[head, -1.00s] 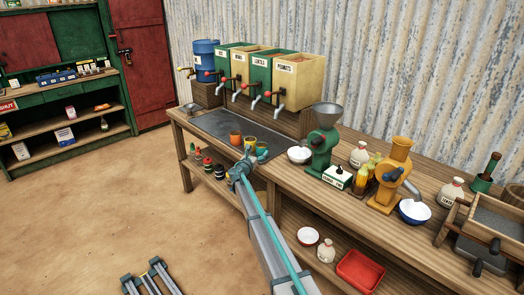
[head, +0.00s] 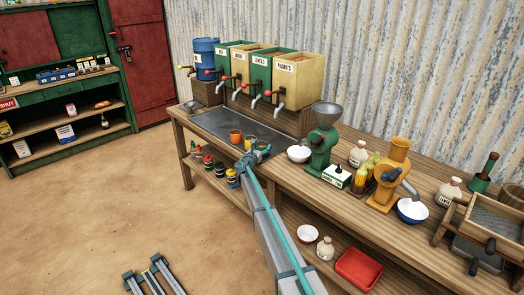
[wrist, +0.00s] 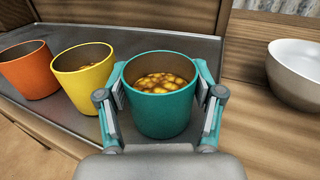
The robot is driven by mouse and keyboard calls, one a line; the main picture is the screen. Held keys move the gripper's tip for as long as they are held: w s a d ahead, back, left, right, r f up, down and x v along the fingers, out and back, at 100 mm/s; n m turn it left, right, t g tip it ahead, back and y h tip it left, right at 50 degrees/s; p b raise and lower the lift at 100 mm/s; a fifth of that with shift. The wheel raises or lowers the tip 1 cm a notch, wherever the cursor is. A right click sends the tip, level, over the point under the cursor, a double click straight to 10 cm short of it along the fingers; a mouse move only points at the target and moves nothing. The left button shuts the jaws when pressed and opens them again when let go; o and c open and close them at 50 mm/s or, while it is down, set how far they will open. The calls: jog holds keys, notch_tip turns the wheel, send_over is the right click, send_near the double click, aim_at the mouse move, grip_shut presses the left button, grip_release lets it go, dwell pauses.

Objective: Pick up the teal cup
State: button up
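The teal cup (wrist: 161,112) stands between the fingers of my gripper (wrist: 161,88) in the wrist view. It is upright and filled with yellow-orange pieces. One finger is at its left side and one at its right, both very close to the wall; the fingers look spread wide, and I cannot make out firm contact. In the head view the teal cup (head: 263,146) is at the front edge of the dark tray (head: 215,124), partly hidden by my gripper (head: 251,157).
A yellow cup (wrist: 84,80) stands close to my left finger, with an orange cup (wrist: 29,72) beyond it. A white bowl (wrist: 297,78) is to the right. In the head view a green grinder (head: 322,140) stands right of the cups, and labelled dispensers (head: 297,82) stand behind.

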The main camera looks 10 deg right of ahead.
jog(key=c, duration=0.3)
jog(key=shift+r, duration=0.1)
